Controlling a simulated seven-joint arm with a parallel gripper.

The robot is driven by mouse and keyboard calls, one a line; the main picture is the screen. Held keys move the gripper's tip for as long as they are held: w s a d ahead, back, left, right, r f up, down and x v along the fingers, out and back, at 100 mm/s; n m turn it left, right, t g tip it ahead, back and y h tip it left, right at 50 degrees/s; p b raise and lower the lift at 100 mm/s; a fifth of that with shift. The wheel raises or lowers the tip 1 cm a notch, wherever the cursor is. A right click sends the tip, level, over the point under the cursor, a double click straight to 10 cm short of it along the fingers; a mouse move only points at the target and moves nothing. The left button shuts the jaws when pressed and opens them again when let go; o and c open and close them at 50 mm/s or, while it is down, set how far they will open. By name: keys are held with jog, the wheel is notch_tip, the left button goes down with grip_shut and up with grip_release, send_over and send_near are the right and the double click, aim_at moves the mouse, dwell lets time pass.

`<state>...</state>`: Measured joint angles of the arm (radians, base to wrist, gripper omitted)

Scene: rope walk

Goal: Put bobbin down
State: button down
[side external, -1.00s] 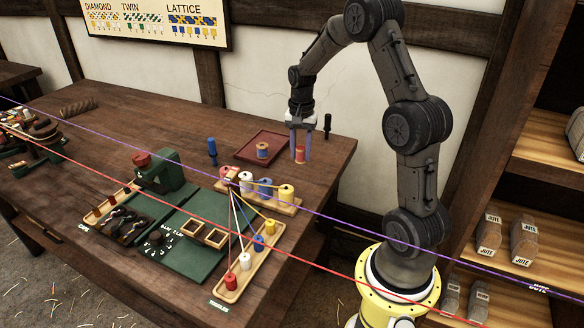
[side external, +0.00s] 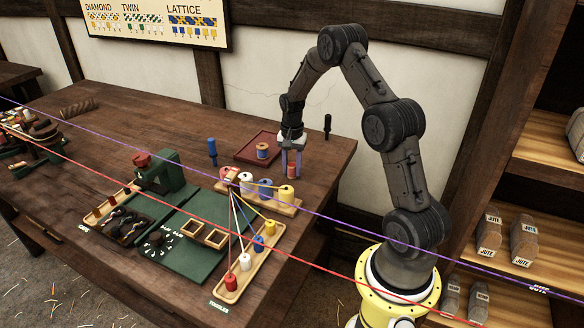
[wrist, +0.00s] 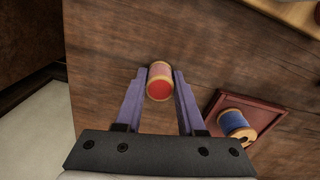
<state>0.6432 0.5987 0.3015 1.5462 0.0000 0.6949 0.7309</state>
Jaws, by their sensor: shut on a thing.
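My gripper (side external: 291,166) is shut on a red bobbin (side external: 291,171) with pale wooden ends. In the wrist view the red bobbin (wrist: 160,82) sits between the two purple fingertips, one on each side. My gripper is over the right part of the table, just to the right of a dark red tray (side external: 246,152). Whether the bobbin touches the table is hard to tell.
A wooden rack (side external: 276,208) with several coloured bobbins stands nearer the front. A toggle tray (side external: 228,293) holds several coloured toggles. A blue-handled tool (side external: 212,150) and a dark one (side external: 327,126) stand upright. Red and purple cords stretch across the front.

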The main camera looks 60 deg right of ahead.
aim_at(292, 165)
jog(key=shift+f, duration=0.1)
jog(key=c, duration=0.5)
grip_release()
notch_tip(292, 165, up, 12)
jog(key=s+a+r+n+t, duration=0.15)
jog(key=a+r+n, duration=0.25)
jog(key=a+r, duration=0.55)
jog(key=s+a+r+n+t, duration=0.1)
jog(key=s+a+n, duration=0.3)
jog(key=s+a, duration=0.2)
jog(key=s+a+r+n+t, duration=0.1)
jog(key=s+a+n, duration=0.3)
jog(key=s+a, duration=0.2)
jog(key=s+a+r+n+t, duration=0.2)
jog(key=s+a+n, duration=0.1)
jog(key=s+a, duration=0.4)
jog(key=shift+s+n, duration=0.4)
jog(key=shift+s, duration=0.15)
